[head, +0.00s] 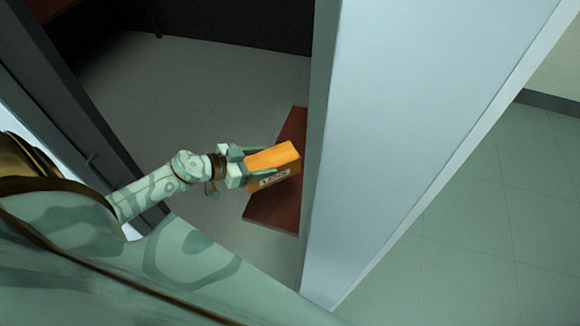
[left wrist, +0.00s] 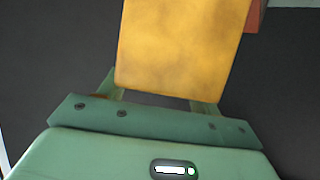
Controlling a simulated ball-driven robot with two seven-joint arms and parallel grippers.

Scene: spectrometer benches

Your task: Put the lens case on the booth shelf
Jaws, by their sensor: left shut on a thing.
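The lens case is an orange box (head: 272,158) with a pale label on its side, in the middle of the head view. My left gripper (head: 245,167) is shut on its near end. The case also fills the upper middle of the left wrist view (left wrist: 182,45), between the green fingers. In the head view the case overlaps a reddish-brown shelf board (head: 272,211) beside the pale wall. I cannot tell whether the case touches the board or is above it. A small reddish piece (left wrist: 254,17) shows at the top right of the wrist view. My right gripper is out of view.
A tall pale wall panel (head: 410,110) stands just right of the shelf and hides part of it. A dark door or frame (head: 75,110) with a handle stands at the left. Tiled floor (head: 185,80) lies between them, with a dark wall behind.

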